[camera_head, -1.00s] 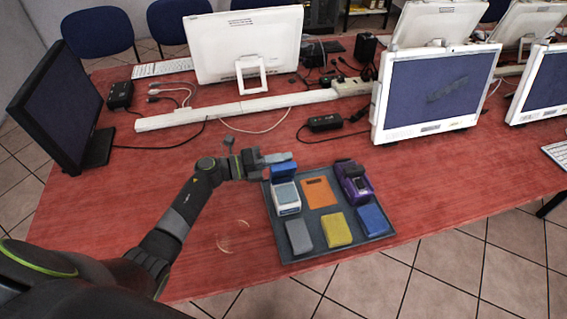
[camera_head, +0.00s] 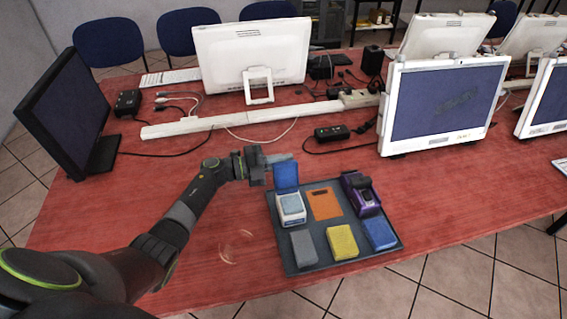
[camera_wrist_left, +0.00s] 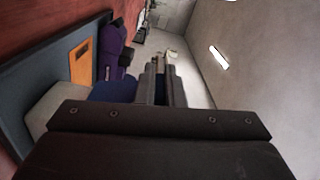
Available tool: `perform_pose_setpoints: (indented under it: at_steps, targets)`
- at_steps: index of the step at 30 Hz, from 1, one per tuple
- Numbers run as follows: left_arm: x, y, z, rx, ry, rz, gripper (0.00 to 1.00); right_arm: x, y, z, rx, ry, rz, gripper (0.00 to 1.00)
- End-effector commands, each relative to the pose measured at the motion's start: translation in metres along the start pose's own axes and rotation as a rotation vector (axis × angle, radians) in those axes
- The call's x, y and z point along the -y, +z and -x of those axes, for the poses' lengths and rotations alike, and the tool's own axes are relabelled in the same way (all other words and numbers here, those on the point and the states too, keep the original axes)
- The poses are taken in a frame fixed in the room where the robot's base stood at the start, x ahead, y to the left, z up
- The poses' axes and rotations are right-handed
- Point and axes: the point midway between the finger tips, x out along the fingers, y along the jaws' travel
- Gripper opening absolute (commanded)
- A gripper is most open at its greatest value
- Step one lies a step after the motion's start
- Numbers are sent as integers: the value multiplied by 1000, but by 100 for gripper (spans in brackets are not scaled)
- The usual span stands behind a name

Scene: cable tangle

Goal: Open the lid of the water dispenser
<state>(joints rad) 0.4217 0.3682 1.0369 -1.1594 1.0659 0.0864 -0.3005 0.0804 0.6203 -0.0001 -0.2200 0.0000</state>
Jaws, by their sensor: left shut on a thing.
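The water dispenser (camera_head: 291,209) is a small white box with a blue lid (camera_head: 286,178), at the back left of a dark tray. Its lid stands up, roughly upright, at the back of the box. My left gripper (camera_head: 280,158) is at the top edge of the lid and is shut on it. In the left wrist view its fingers (camera_wrist_left: 162,88) are close together, with the blue lid (camera_wrist_left: 115,91) beside them. The contact itself is mostly hidden. My right gripper is not in view.
The tray (camera_head: 276,232) also holds an orange block (camera_head: 323,204), a purple device (camera_head: 360,194), and grey (camera_head: 303,247), yellow (camera_head: 342,242) and blue (camera_head: 379,234) blocks. A black adapter (camera_head: 331,133) and white cable channel (camera_head: 215,123) lie behind.

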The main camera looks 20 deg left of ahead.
Motion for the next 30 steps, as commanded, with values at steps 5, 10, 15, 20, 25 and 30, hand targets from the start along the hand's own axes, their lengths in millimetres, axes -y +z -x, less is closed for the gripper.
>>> perform_pose_setpoints:
  at_steps: [5, 10, 15, 20, 25, 30]
  targets:
    - [-3, 2, 1, 5, 4, -2, 0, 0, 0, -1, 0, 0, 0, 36]
    - [-3, 2, 1, 5, 5, -2, 0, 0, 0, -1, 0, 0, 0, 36]
    - [-3, 2, 1, 6, 5, -1, 14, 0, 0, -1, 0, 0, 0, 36]
    - [-2, 2, 1, 4, 4, -1, 30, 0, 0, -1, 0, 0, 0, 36]
    - [-2, 1, 1, 3, 2, -1, 30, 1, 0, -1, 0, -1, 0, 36]
    - [-3, 2, 8, 4, 3, -2, 30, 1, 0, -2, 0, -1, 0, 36]
